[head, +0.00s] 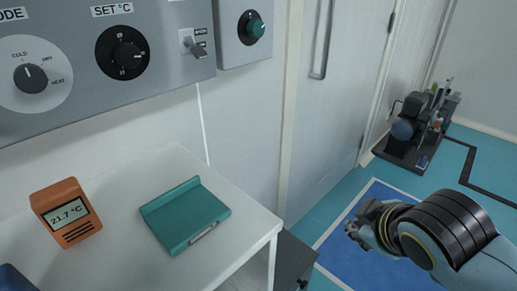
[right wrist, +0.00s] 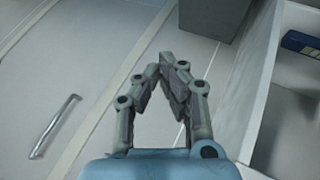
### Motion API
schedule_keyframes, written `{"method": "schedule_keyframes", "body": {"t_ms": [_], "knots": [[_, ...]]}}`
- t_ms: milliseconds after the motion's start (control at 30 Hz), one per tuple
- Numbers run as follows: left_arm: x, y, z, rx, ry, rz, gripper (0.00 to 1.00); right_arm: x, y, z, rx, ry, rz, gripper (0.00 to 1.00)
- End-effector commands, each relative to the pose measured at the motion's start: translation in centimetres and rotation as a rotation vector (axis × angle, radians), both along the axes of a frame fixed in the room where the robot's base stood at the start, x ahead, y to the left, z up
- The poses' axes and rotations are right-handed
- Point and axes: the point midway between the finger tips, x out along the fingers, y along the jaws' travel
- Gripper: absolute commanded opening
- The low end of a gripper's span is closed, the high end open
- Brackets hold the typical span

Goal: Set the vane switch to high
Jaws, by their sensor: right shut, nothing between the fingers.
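A grey wall panel (head: 163,62) is at the upper left of the head view. A small lever switch (head: 196,47) sits near its right end, with small labels too blurred to read; it looks like the vane switch. Its lever points down to the right. My right gripper (head: 358,226) is at the lower right of the head view, well away from the panel. In the right wrist view the right gripper (right wrist: 170,68) has its fingertips together, with nothing between them. My left gripper is not in view.
Below, a white table (head: 178,164) holds an orange thermometer (head: 66,213) and a teal clipboard-like tray (head: 186,214). A door handle (right wrist: 55,126) shows in the wrist view.

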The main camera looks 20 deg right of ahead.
Motion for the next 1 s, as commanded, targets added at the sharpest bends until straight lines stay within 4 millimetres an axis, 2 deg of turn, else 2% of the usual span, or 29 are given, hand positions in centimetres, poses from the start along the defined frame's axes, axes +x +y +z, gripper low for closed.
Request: {"method": "schedule_keyframes", "body": {"t_ms": [33,100,200,267,400,500,600,700,833,1000], "knots": [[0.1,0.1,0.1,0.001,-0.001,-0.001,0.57,2.6,-0.7,2.8,-0.137,-0.089,0.087,0.00],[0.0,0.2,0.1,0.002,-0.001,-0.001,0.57,6.0,-1.4,6.3,-0.376,-0.193,0.225,0.00],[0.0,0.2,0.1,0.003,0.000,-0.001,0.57,9.8,-1.1,10.4,-0.718,-0.295,0.408,0.00],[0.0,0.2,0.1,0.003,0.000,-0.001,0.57,11.7,-0.2,12.5,-0.929,-0.338,0.514,0.00],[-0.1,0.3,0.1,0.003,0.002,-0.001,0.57,15.3,3.8,16.1,-1.425,-0.409,0.755,0.00],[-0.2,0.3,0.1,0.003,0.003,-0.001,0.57,17.0,7.7,17.2,-1.748,-0.447,0.908,0.00],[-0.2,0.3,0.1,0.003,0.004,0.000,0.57,17.8,11.4,17.4,-2.015,-0.481,1.030,0.00],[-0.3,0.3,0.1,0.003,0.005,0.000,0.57,18.1,14.2,17.1,-2.214,-0.512,1.114,0.00],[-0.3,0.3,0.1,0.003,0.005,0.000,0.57,18.2,16.4,16.7,-2.359,-0.542,1.172,0.00],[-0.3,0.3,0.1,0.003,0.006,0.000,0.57,18.1,17.0,16.5,-2.404,-0.551,1.191,0.00]]}}
